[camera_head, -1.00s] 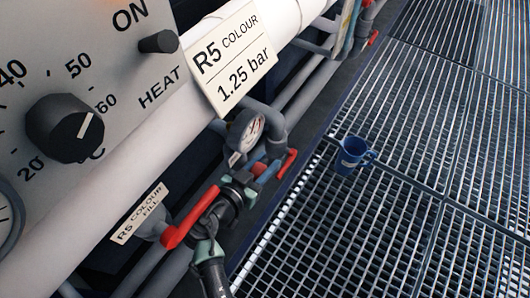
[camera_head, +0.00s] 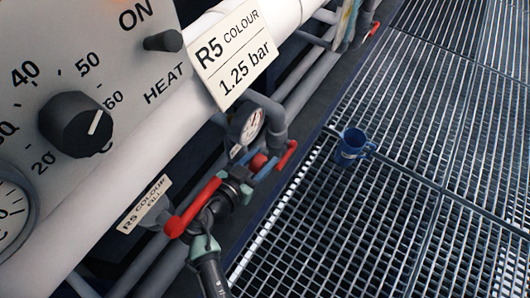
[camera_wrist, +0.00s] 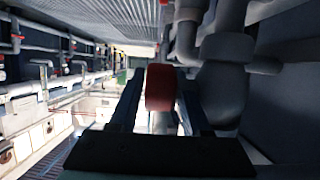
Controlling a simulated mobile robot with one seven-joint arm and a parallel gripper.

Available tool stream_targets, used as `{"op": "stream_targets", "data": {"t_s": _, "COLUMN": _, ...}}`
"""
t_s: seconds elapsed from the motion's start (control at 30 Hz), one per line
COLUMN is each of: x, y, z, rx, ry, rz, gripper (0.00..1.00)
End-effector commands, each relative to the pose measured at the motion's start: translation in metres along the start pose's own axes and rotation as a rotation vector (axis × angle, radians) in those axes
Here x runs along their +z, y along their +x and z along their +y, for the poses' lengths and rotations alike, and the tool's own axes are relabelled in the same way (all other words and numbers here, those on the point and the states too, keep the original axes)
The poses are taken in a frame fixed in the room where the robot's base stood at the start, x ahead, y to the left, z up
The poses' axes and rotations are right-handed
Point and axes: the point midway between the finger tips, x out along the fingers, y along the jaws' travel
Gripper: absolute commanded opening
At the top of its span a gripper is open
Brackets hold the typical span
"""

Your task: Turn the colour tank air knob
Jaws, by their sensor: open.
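A red knob (camera_head: 258,161) sits on the pipework just below a round pressure gauge (camera_head: 247,125), under the sign "R5 COLOUR 1.25 bar" (camera_head: 235,58). My gripper (camera_head: 264,167) reaches up from the bottom of the head view, with its dark blue fingers at the knob. In the wrist view, the red knob (camera_wrist: 160,88) stands between the two fingers of my gripper (camera_wrist: 159,95). The fingers are open, one on each side of the knob. I cannot tell whether either finger touches it.
A red lever (camera_head: 193,208) by the "R5 COLOUR FILL" label (camera_head: 146,205) is close beside my wrist. Another red lever (camera_head: 287,155) is just right of the knob. A heat control panel (camera_head: 60,70) is upper left. A blue mug (camera_head: 352,148) stands on the open grating.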

Motion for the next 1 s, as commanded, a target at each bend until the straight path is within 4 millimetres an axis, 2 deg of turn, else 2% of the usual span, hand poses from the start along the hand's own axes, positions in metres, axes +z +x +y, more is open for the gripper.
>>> {"op": "stream_targets", "data": {"t_s": 0.2, "x": -0.003, "y": -0.050, "z": 0.000, "rx": -0.003, "ry": -0.004, "rz": -0.001, "gripper": 0.47}}
{"op": "stream_targets", "data": {"t_s": 0.43, "x": -0.002, "y": -0.089, "z": 0.000, "rx": -0.001, "ry": -0.002, "rz": -0.001, "gripper": 0.47}}
{"op": "stream_targets", "data": {"t_s": 0.6, "x": 0.000, "y": -0.101, "z": 0.000, "rx": 0.000, "ry": -0.002, "rz": -0.001, "gripper": 0.47}}
{"op": "stream_targets", "data": {"t_s": 1.0, "x": 0.000, "y": -0.102, "z": 0.000, "rx": 0.000, "ry": -0.001, "rz": 0.000, "gripper": 0.47}}
